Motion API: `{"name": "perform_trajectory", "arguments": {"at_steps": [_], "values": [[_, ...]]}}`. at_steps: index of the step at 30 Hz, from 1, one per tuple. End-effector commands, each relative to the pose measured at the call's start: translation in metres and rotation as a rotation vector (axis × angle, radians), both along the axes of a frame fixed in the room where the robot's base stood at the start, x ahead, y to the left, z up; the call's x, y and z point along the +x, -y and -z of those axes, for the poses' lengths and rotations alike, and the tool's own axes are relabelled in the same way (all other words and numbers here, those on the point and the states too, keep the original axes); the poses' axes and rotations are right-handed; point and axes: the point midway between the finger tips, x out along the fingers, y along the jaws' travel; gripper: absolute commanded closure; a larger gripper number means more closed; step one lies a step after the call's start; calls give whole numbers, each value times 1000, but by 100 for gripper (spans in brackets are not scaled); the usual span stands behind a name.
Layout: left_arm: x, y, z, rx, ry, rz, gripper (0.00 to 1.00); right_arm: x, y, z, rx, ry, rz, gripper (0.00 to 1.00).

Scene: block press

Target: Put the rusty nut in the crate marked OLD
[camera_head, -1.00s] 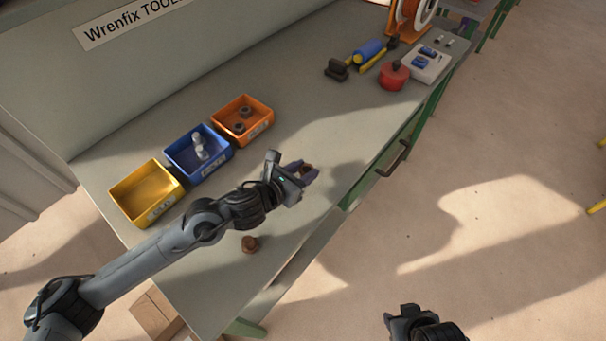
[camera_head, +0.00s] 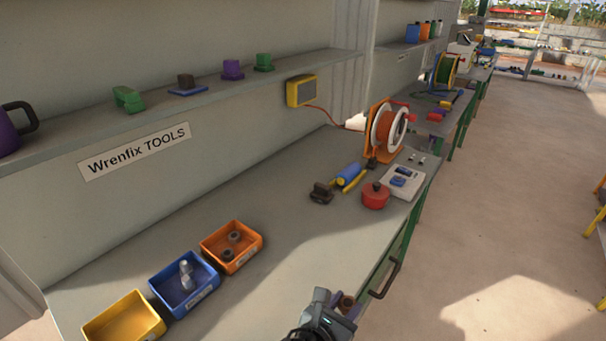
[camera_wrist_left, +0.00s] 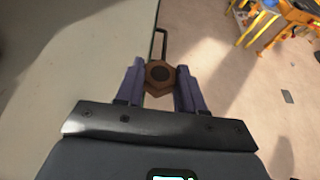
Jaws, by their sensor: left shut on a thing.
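The rusty nut (camera_wrist_left: 159,76), brown and six-sided with a dark hole, is between the purple fingers of my left gripper (camera_wrist_left: 158,84). In the head view the nut (camera_head: 347,301) shows at the bottom, in my left gripper (camera_head: 342,304) near the bench's front edge. The gripper is shut on it. My right gripper is out of view.
The bench top (camera_head: 290,235) between crates and these is clear. A handle (camera_head: 385,277) juts from the front.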

Motion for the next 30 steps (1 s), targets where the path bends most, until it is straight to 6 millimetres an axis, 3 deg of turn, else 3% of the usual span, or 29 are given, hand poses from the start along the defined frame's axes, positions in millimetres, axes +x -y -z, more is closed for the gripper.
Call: {"name": "perform_trajectory", "arguments": {"at_steps": [5,8,15,21,30], "values": [[9,-21,-29,-8,-1,-69,95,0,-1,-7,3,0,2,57],[19,-50,-52,-9,-1,-133,95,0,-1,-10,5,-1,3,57],[38,-161,-95,-4,-2,-353,95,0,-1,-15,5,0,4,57],[38,-228,-111,-3,-2,-485,95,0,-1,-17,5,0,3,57],[32,-278,-127,-6,0,-588,95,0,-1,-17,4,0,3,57]]}}
